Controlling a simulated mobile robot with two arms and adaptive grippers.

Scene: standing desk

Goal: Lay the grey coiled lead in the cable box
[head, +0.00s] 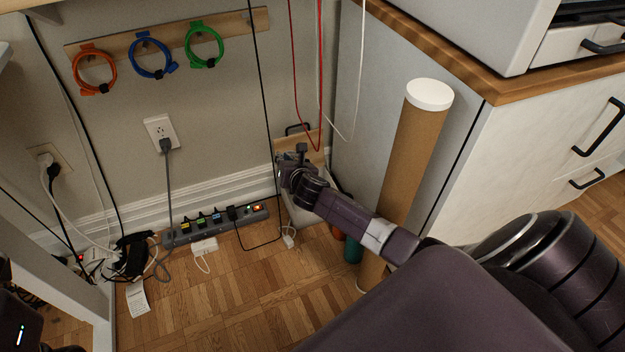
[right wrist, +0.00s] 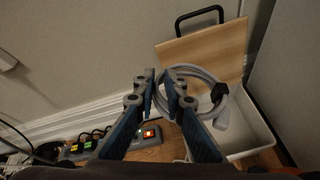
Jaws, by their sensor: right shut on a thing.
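The grey coiled lead (right wrist: 208,73) shows in the right wrist view as a loop with a black tie or plug end at its right. My right gripper (right wrist: 163,78) is shut on the left side of the coil and holds it over the cable box. The cable box (right wrist: 262,128) is a white open tray with its wooden lid (right wrist: 212,45) raised at the back, a black handle on top. In the head view my right gripper (head: 294,168) is in front of the lid and over the box (head: 297,213); the lead is mostly hidden there.
A power strip (head: 217,225) with several plugs lies left of the box. A tall cardboard tube (head: 412,140) stands right of it, close to my right arm. Orange, blue and green coiled cables hang on a wall rail (head: 170,38). Thin red and white cables hang above the box.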

